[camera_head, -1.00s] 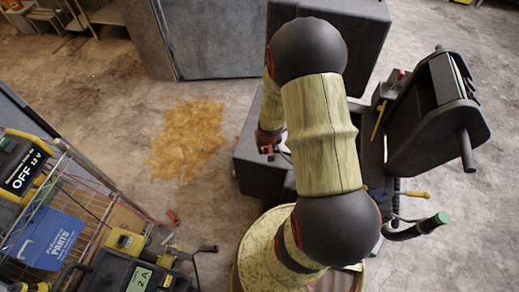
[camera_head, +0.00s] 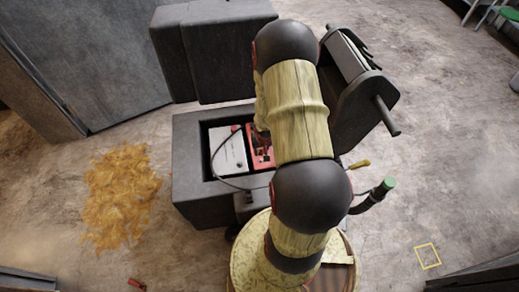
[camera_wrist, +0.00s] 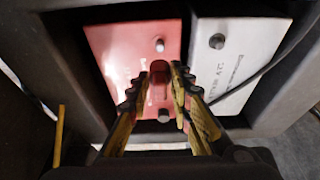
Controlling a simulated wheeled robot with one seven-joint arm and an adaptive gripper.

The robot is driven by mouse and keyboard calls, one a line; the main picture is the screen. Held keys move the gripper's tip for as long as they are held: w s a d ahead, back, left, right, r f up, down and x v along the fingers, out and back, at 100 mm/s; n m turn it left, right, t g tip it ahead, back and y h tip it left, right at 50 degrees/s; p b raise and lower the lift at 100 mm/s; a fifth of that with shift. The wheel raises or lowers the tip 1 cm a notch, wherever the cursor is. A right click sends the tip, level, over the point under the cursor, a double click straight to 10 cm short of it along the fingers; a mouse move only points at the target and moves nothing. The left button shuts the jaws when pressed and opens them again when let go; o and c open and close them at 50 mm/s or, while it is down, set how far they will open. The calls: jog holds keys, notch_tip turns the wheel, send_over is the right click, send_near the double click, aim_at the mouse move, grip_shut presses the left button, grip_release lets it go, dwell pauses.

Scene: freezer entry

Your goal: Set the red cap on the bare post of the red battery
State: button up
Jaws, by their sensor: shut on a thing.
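The red battery (camera_wrist: 118,48) lies below my gripper in the wrist view. A bare grey post (camera_wrist: 160,45) stands on it beyond my fingertips, and a second, darker post (camera_wrist: 163,115) shows between the fingers. My gripper (camera_wrist: 160,75) is shut on a small dark red piece, apparently the red cap (camera_wrist: 159,66), held over the battery between the two posts. I cannot tell its height above the battery.
A white battery (camera_head: 229,153) sits beside the red one in a dark box (camera_head: 190,185); its grey post (camera_wrist: 217,41) shows in the wrist view. A dark cable crosses it. The box walls stand close around both. A yellow-brown stain (camera_head: 122,190) marks the floor.

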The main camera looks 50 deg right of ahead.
aim_at(261, 159)
dwell(0.3)
jog(key=shift+a+f+b, duration=0.1)
jog(key=shift+f+b, duration=1.85)
jog(key=shift+f, duration=0.05)
jog(key=shift+f+b, duration=1.25)
jog(key=shift+f, duration=0.15)
jog(key=o, duration=1)
jog(key=shift+r, duration=0.15)
jog(key=v, duration=0.7)
jog(key=shift+r, duration=0.1)
dwell(0.4)
jog(key=shift+s+a, duration=0.1)
jog(key=shift+s, duration=0.05)
